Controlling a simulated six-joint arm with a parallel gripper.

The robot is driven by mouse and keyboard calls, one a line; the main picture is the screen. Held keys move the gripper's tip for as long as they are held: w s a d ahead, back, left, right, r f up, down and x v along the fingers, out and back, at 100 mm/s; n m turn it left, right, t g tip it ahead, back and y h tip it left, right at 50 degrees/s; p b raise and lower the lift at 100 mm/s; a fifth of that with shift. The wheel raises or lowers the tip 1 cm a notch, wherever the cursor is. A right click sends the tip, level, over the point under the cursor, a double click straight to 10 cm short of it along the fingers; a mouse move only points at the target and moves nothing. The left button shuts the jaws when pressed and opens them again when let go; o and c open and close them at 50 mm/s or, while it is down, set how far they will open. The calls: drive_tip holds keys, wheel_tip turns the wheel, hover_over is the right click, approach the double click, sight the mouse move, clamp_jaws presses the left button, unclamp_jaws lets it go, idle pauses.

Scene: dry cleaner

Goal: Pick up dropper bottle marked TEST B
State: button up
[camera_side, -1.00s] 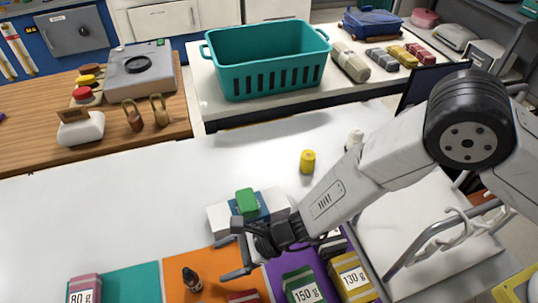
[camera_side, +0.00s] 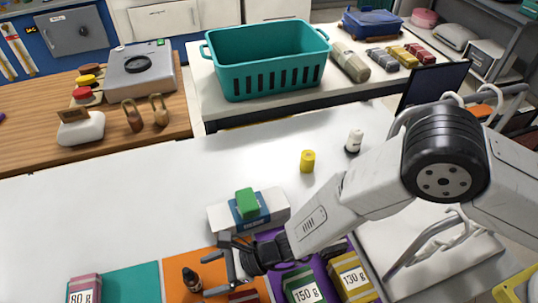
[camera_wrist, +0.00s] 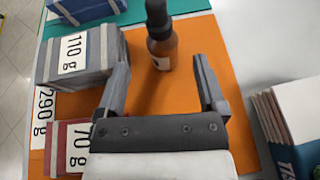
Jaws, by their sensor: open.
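A small amber dropper bottle (camera_side: 192,281) with a black top stands upright on the orange mat (camera_side: 178,261) in the side view. It also shows in the wrist view (camera_wrist: 161,50), with a pale label whose marking I cannot read. My gripper (camera_side: 213,267) is open and empty, to the right of the bottle in the side view. In the wrist view the fingers (camera_wrist: 162,70) point toward the bottle, which stands just ahead of the gap between their tips. I see no contact.
Labelled weight blocks stand close by: the 110 g block (camera_wrist: 88,55) left of the bottle in the wrist view, and the 150 g block (camera_side: 303,286). A white-blue box stack (camera_side: 272,203) stands behind the gripper. The white table beyond is mostly clear.

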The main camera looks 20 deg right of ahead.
sight(199, 278)
drive_tip(key=shift+a+f, duration=0.1)
drive_tip(key=shift+x, duration=2.5)
drive_tip(key=shift+w+f, duration=0.1)
drive_tip(key=shift+w, duration=0.1)
clamp_jaws()
